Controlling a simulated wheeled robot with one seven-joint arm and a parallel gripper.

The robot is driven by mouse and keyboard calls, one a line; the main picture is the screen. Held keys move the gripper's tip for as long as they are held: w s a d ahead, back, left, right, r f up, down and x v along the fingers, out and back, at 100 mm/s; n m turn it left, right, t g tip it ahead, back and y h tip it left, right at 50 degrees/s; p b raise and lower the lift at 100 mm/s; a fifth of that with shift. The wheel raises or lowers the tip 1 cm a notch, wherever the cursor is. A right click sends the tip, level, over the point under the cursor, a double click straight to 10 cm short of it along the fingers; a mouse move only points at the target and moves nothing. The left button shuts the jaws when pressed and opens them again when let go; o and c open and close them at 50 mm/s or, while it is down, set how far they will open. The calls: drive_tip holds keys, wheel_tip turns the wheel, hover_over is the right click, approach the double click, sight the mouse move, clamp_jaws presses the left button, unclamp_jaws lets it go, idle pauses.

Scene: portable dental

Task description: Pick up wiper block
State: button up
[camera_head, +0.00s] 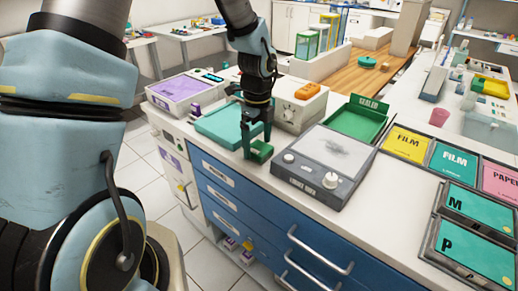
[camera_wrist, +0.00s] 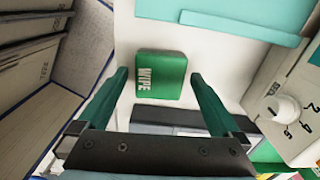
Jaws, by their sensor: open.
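The wiper block (camera_head: 259,152) is a small green block lying on the white counter near its front edge. In the wrist view the wiper block (camera_wrist: 161,76) shows the white word WIPE and lies between and just beyond my two fingers. My gripper (camera_head: 256,139) points down over the block in the head view. Its green fingers (camera_wrist: 163,85) are spread apart, one to each side of the block, with a gap on both sides. I cannot tell the exact height of the fingertips above the counter.
A teal tray (camera_head: 221,127) lies just left of the block. A grey device with a pale top plate and knobs (camera_head: 323,163) stands to the right. A white box with a dial (camera_head: 299,103) stands behind. The blue drawer cabinet (camera_head: 262,221) drops away at the front edge.

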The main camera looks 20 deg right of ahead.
sight(258, 147)
drive_tip(key=shift+f, duration=0.45)
drive_tip(key=c, duration=1.3)
drive_tip(key=shift+o, duration=0.2)
drive_tip(key=shift+r, duration=0.1)
wheel_tip(258, 147, up, 10)
drive_tip(key=b, duration=0.1)
drive_tip(key=shift+b, duration=0.35)
